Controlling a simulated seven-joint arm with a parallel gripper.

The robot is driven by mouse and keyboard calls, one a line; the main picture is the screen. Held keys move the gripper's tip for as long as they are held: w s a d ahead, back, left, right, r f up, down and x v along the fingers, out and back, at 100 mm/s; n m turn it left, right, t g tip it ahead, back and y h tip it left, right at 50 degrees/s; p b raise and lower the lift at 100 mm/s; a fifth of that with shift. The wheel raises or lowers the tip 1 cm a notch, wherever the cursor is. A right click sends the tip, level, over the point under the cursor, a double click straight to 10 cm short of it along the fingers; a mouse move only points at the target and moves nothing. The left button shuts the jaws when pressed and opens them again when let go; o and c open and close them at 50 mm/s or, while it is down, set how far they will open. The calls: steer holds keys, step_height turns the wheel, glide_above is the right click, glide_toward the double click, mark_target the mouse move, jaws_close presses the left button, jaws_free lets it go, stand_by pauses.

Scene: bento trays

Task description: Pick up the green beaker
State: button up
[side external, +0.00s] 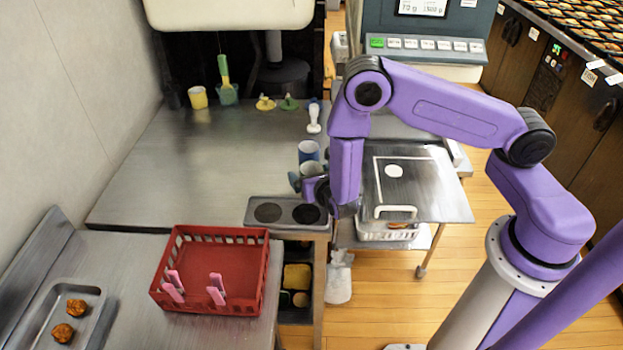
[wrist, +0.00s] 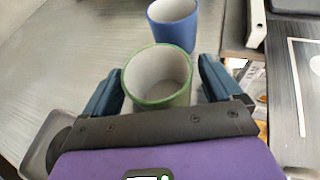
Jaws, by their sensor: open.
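The green beaker (wrist: 160,100) stands upright between my gripper's two blue-grey fingers in the wrist view, its pale inside showing. My gripper (wrist: 160,68) is open, with one finger on each side of the beaker; I cannot tell whether either touches it. A blue beaker (wrist: 173,25) stands just beyond the green one. In the side view the blue beaker (side external: 308,150) is on the steel counter, and my gripper (side external: 308,182) is just in front of it. A cup rim shows between them, its colour unclear; the rest is hidden by my gripper.
A dark tray with round wells (side external: 288,226) lies at the counter's front edge. A white-handled tool (side external: 314,118) is behind the beakers. A red basket (side external: 262,285) with pink clips is at front left. The counter's left side is clear.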

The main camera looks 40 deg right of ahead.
steer(key=c, duration=1)
steer(key=shift+r, duration=0.15)
